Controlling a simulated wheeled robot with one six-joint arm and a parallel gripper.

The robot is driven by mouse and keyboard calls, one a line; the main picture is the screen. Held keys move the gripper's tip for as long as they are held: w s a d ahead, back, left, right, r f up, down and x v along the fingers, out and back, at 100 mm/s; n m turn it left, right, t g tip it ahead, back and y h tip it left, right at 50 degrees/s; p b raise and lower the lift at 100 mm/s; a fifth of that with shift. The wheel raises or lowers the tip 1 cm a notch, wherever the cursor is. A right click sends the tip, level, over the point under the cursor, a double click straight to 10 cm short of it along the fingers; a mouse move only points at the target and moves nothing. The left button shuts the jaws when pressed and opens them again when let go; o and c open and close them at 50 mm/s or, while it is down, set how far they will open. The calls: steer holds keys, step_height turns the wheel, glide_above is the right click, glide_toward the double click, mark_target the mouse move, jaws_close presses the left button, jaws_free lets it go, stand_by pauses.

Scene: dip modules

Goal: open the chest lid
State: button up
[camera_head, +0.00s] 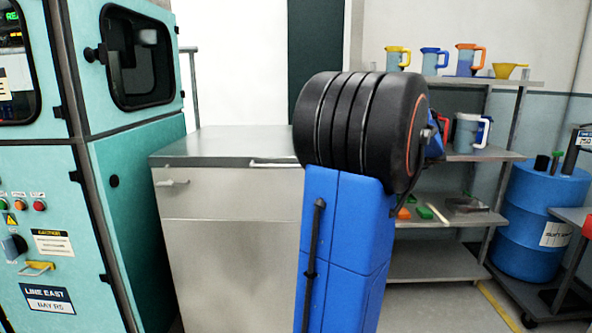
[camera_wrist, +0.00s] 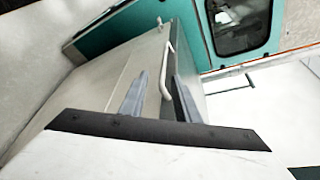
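The chest (camera_head: 240,265) is a grey metal box with a flat lid (camera_head: 225,143) lying level and closed on top. A pale bar handle (camera_head: 273,164) sits at the lid's front edge, its right end cut off by my arm. In the wrist view, the bar handle (camera_wrist: 168,65) runs along the edge between the chest front (camera_wrist: 105,75) and the lid. My gripper (camera_wrist: 160,76) is open, its two fingers apart. The handle's near end appears between the fingers in the picture; I cannot tell whether they touch it. In the head view my gripper is hidden behind my arm.
A teal machine (camera_head: 130,190) stands close on the chest's left. A shelf rack (camera_head: 440,262) with jugs and a blue drum (camera_head: 540,215) stand at the right. The wall behind the lid is close.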

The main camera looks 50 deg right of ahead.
mark_target(294, 166)
steer(key=shift+m+t, duration=0.3)
steer(key=x, duration=1)
steer(key=d+x, duration=0.1)
steer(key=x, duration=0.3)
steer(key=shift+w+a+f, duration=0.2)
steer(key=shift+w, duration=0.35)
jaws_close()
